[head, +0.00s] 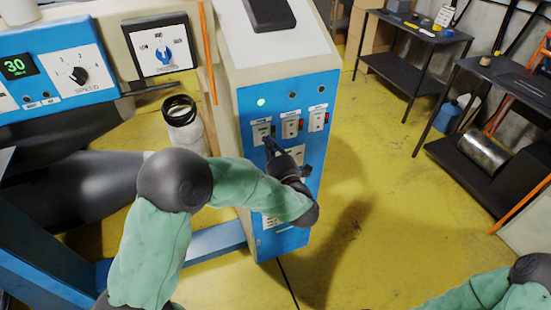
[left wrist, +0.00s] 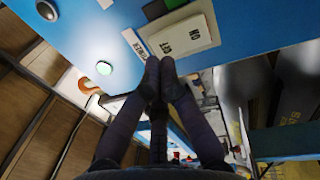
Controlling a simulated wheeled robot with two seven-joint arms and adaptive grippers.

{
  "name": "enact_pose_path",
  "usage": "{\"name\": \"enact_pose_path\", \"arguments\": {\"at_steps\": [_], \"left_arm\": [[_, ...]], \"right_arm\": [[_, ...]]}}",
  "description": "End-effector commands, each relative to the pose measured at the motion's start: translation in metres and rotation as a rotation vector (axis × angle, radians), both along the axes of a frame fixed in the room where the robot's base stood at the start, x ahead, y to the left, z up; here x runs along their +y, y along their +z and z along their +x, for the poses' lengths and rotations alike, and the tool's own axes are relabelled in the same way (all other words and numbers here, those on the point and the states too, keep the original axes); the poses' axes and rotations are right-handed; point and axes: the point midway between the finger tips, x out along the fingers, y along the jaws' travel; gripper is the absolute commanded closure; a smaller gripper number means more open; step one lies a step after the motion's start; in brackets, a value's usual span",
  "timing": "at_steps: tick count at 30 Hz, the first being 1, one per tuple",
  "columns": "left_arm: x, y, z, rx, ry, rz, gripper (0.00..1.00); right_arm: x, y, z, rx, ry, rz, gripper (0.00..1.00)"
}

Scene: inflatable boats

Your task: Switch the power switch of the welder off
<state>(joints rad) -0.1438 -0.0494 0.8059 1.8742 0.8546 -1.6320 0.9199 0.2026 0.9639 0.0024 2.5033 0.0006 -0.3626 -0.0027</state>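The welder is a tall cabinet with a blue front panel (head: 285,220). Its power switch (head: 261,132) is a pale plate at the left of a row of three, below a lit green lamp (head: 261,102). In the left wrist view the switch plate (left wrist: 190,37) carries OFF and ON lettering beside a POWER label. My left gripper (head: 270,146) is at the lower part of this switch, and its fingertips (left wrist: 160,66) are together, with nothing seen between them. Whether they touch the plate, I cannot tell. My right arm shows at the lower right; its gripper is out of view.
Left of the welder is a blue machine panel with a 30 display (head: 15,67) and a speed knob (head: 78,75). A pale cylinder with a black rim (head: 183,125) stands between them. Dark tables (head: 415,30) stand at the right. Yellow floor (head: 385,190) is open right of the welder.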

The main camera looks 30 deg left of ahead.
Motion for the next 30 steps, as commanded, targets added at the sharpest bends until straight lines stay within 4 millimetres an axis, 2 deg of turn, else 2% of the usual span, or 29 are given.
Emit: {"name": "enact_pose_path", "arguments": {"at_steps": [6,18,24,30], "left_arm": [[0.014,0.002,0.012,0.000,0.000,0.000,1.00],[0.015,0.003,0.014,0.001,-0.001,-0.001,1.00],[0.021,0.009,0.018,0.045,0.001,-0.053,1.00],[0.021,0.005,0.018,0.044,0.000,-0.048,1.00]], "right_arm": [[0.000,-0.006,0.000,0.000,0.000,0.000,0.52],[0.000,-0.006,0.000,0.000,0.000,0.000,0.52],[0.000,0.007,0.000,0.000,0.000,0.000,0.52],[0.000,0.003,0.000,0.000,0.000,0.000,0.52]]}}
